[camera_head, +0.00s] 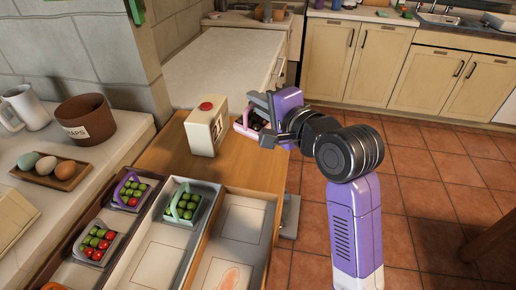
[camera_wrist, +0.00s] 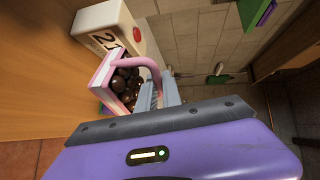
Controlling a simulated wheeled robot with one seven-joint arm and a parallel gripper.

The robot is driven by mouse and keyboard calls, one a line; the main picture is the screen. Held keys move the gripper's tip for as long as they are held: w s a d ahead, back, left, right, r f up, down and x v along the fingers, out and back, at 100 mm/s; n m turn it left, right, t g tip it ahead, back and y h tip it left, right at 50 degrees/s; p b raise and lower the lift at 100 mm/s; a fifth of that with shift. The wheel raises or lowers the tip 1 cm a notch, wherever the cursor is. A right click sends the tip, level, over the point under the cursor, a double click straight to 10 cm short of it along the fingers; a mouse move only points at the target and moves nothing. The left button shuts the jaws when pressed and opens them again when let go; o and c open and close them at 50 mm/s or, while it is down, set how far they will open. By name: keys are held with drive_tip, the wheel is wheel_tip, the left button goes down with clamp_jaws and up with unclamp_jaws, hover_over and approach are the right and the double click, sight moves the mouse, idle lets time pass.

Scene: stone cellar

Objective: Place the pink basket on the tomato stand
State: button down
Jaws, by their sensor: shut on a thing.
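The pink basket (camera_head: 239,130) hangs at my gripper (camera_head: 264,118), over the wooden counter beside a cream carton. In the wrist view, the basket (camera_wrist: 98,82) holds several dark brown round items, and its pink handle (camera_wrist: 140,61) reaches my gripper's fingers (camera_wrist: 160,92). My gripper is shut on it. In the head view the fingers partly hide the basket. A compartmented stand (camera_head: 210,240) lies at the lower left, with dark, grey and light wood columns. I cannot tell which part is the tomato stand.
Baskets with purple (camera_head: 130,193), green (camera_head: 184,204) and grey (camera_head: 96,244) parts hold red or green round items. The light wood column's panels look bare of baskets. The cream carton (camera_head: 206,127) stands close to the held basket. A brown pot (camera_head: 86,119) and egg tray (camera_head: 60,177) are left.

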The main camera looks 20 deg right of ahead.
wheel_tip(320, 180, down, 12)
drive_tip(key=shift+f+b, duration=0.25)
drive_tip(key=shift+b, duration=0.75)
drive_tip(key=shift+s+f, duration=0.1)
drive_tip(key=shift+f, duration=0.1)
drive_tip(key=c, duration=1.5)
unclamp_jaws()
drive_tip(key=shift+r, duration=0.15)
drive_tip(key=v, duration=1.2)
drive_tip(key=shift+r, duration=0.1)
